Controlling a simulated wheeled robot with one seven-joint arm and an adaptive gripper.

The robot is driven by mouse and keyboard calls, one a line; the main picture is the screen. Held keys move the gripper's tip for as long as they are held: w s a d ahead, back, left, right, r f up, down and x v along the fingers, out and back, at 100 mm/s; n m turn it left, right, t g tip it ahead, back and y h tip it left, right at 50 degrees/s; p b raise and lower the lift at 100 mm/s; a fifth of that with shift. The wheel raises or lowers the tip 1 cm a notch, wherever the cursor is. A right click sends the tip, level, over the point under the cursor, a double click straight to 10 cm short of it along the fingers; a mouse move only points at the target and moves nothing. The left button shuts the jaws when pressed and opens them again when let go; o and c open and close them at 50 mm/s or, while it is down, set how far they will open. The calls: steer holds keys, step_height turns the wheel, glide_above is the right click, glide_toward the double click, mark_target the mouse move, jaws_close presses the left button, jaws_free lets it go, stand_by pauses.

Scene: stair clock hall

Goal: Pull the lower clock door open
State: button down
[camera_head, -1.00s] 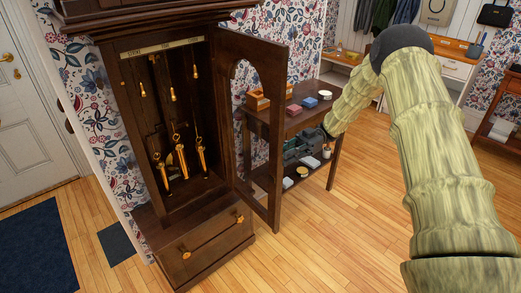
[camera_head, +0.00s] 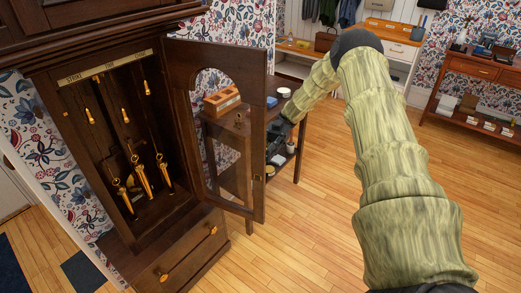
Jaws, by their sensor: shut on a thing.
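The lower clock door (camera_head: 256,120), dark wood around an arched glass pane, stands wide open, swung out to the right of the tall clock case (camera_head: 35,85). Inside the case, several brass weights and pendulum parts (camera_head: 142,182) hang in plain view. My gripper (camera_head: 274,150) is dark and sits at the door's free edge, partly hidden by the door frame. It is shut on the door there; the fingertips and their exact hold are hard to make out.
The wooden floor (camera_head: 310,235) in front is clear. A drawer with brass knobs (camera_head: 163,277) lies below the opening.

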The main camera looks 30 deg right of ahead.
steer(key=shift+w+r, duration=0.1)
steer(key=c, duration=1.3)
jaws_free()
steer(key=shift+o, duration=0.2)
steer(key=shift+r, duration=4.95)
steer(key=shift+f, duration=0.1)
